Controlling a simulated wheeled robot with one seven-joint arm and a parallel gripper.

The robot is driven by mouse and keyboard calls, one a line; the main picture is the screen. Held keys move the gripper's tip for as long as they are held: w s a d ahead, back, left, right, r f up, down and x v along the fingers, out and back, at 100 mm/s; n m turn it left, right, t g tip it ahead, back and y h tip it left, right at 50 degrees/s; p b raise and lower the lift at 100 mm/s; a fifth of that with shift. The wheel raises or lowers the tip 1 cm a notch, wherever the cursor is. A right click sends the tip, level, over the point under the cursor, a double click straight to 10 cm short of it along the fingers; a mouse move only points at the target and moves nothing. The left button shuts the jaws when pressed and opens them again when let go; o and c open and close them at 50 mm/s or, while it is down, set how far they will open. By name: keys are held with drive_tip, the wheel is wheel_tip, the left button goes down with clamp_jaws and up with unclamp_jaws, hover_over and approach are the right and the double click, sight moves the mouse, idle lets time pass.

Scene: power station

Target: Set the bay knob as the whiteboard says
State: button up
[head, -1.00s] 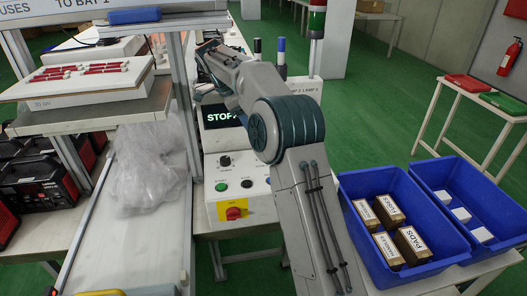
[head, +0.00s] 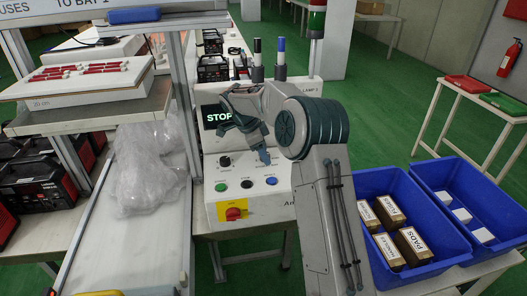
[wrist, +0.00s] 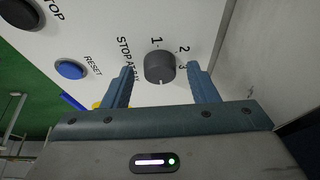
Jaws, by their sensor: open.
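My gripper (wrist: 161,78) is open, one finger on each side of the knob, with gaps visible. In the head view my gripper (head: 262,150) is over the panel, and my arm hides this knob. The whiteboard (head: 60,8) is cut off at top left; it reads "USES" and "TO BAY 1".
The blue button (wrist: 70,69) is labelled RESET. A screen (head: 217,115) shows "STOP". Blue bins (head: 385,184) with boxes stand right.

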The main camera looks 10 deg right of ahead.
drive_tip(key=c, duration=1)
drive_tip(key=shift+o, duration=0.2)
